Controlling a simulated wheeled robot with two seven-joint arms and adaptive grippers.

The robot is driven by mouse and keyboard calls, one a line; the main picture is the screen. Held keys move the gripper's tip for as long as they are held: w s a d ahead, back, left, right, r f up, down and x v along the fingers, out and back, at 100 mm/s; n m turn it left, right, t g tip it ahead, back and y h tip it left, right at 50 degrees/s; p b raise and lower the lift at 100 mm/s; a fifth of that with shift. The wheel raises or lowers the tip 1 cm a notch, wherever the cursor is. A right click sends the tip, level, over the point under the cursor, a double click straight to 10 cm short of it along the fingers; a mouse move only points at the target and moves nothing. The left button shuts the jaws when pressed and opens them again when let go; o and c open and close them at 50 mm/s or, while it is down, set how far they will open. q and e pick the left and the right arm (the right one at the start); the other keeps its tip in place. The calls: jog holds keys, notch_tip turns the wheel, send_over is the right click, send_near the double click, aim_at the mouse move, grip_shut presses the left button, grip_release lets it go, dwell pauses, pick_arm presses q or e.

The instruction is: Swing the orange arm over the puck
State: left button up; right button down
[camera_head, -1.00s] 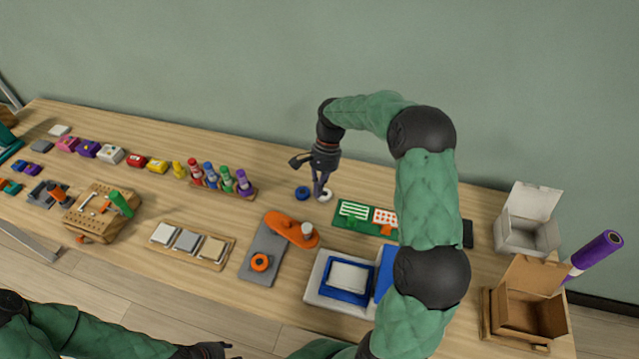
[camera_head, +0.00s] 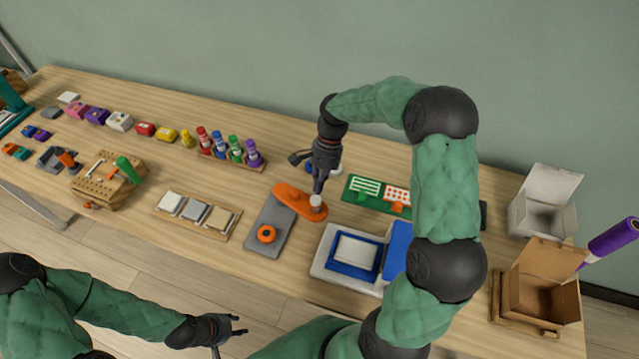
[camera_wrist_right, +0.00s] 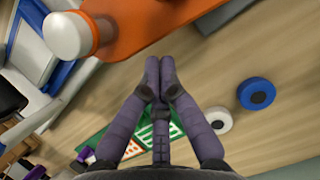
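The orange arm (camera_head: 292,197) lies across the far end of a grey base plate (camera_head: 258,244), pointing right, with a white knob (camera_head: 316,201) at its right end. An orange puck-like ring (camera_head: 267,234) with a dark centre sits on the plate's near end, uncovered. My right gripper (camera_head: 318,189) is just behind the knob. In the right wrist view its fingertips (camera_wrist_right: 160,72) are together and empty, below the orange arm (camera_wrist_right: 160,22) and right of the knob (camera_wrist_right: 68,35). Contact with the knob cannot be told. My left gripper (camera_head: 238,325) is open and empty near the table's front.
A blue disc (camera_wrist_right: 257,93) and white disc (camera_wrist_right: 218,120) lie behind the arm. A blue-and-white box (camera_head: 352,252) stands right of the plate, a block tray (camera_head: 200,214) left, and a green board (camera_head: 372,190) behind right. My right arm reaches over the table's right side.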

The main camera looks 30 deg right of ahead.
pick_arm(q)
jog(key=shift+r, duration=0.1)
pick_arm(e)
jog(key=shift+s, duration=0.1)
pick_arm(q)
jog(key=shift+r+p, duration=0.3)
jog(key=shift+p, duration=0.05)
pick_arm(e)
jog(key=shift+s+a+m, duration=0.15)
jog(key=shift+s+m, duration=0.05)
jog(key=shift+m, duration=0.1)
